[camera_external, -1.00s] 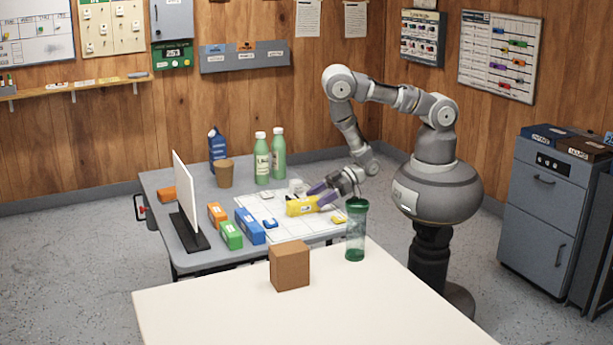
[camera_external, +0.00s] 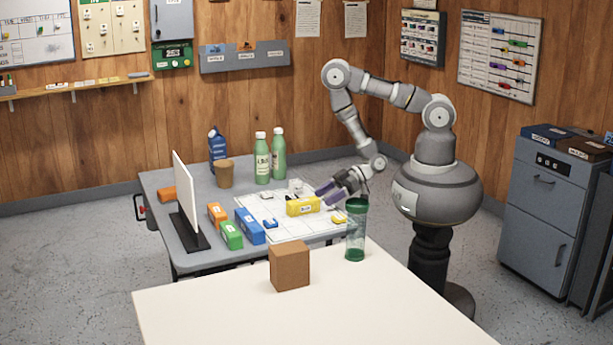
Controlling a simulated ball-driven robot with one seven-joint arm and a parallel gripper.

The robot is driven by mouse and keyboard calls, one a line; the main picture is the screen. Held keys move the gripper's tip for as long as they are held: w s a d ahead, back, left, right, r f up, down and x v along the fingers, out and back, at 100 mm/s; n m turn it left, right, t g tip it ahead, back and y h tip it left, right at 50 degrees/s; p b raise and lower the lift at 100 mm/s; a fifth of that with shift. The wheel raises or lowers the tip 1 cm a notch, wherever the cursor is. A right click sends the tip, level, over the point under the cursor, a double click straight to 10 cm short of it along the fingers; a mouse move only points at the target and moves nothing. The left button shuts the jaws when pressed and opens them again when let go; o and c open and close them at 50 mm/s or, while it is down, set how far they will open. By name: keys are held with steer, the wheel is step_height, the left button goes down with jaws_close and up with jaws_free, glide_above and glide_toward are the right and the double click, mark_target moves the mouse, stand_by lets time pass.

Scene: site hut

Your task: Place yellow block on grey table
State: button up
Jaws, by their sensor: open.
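The yellow block (camera_external: 303,206) lies on the white gridded sheet (camera_external: 275,229) on the grey table (camera_external: 200,185). It has a white label on its side. My gripper (camera_external: 325,194), with purple fingers, is open and empty just right of the yellow block and slightly above it. A small gap seems to separate them, though exact contact is hard to tell. A smaller yellow piece (camera_external: 339,218) lies right of the block on the sheet.
Blue (camera_external: 249,225), green (camera_external: 231,235) and orange (camera_external: 216,214) blocks stand left of the sheet. A cream table (camera_external: 220,315) in front holds a brown box (camera_external: 289,266) and a clear green-lidded tumbler (camera_external: 356,232).

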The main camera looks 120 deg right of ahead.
mark_target(306, 206)
steer(key=shift+w+d+r, duration=0.1)
steer(key=shift+w+r, duration=0.25)
steer(key=shift+w, duration=0.05)
steer(key=shift+w+b, duration=0.25)
steer(key=shift+b, duration=0.1)
steer(key=b+x, duration=0.2)
steer(key=x, duration=0.5)
steer(key=shift+w+b, duration=0.25)
steer(key=shift+b, duration=0.1)
steer(key=shift+r, duration=0.1)
steer(key=c, duration=1.2)
step_height(306, 206, up, 10)
steer(key=p, duration=0.4)
steer(key=shift+p, duration=0.3)
steer(key=w+a+r, duration=0.2)
steer(key=w+a, duration=0.1)
steer(key=a, duration=0.2)
steer(key=w+a+r, duration=0.3)
steer(key=a, duration=0.3)
steer(key=s+r, duration=0.1)
steer(key=s, duration=0.1)
steer(key=s+a+r, duration=0.1)
steer(key=s, duration=0.1)
steer(key=shift+a+r, duration=0.2)
